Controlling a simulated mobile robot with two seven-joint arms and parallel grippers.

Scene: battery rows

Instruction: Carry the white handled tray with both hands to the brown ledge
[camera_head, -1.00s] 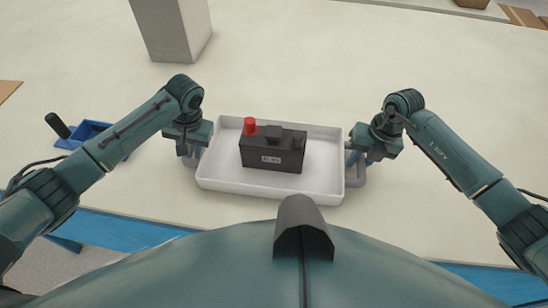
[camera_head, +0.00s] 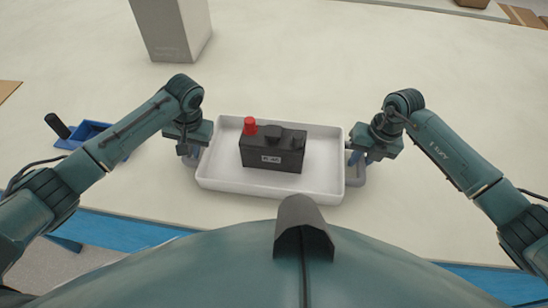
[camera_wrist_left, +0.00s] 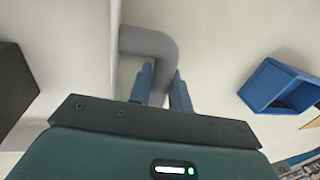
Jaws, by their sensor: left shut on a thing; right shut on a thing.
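The white handled tray (camera_head: 225,181) sits in front of me with a grey handle at each short end. A black battery (camera_head: 271,153) with a red terminal cap stands inside it. My left gripper (camera_head: 190,157) is shut on the tray's left handle; in the left wrist view my left gripper (camera_wrist_left: 165,88) has its blue fingers on either side of the grey handle (camera_wrist_left: 150,42). My right gripper (camera_head: 360,158) is shut on the tray's right handle (camera_head: 357,178). The fingers partly hide both handles. I cannot tell whether the tray touches the table.
A grey block (camera_head: 171,30) stands at the back left. A blue bin (camera_head: 84,133) with a black-handled thing lies left of my left forearm. A pale raised edge with a brown object (camera_head: 472,3) shows at the far right. The pale table (camera_head: 320,70) behind the tray is clear.

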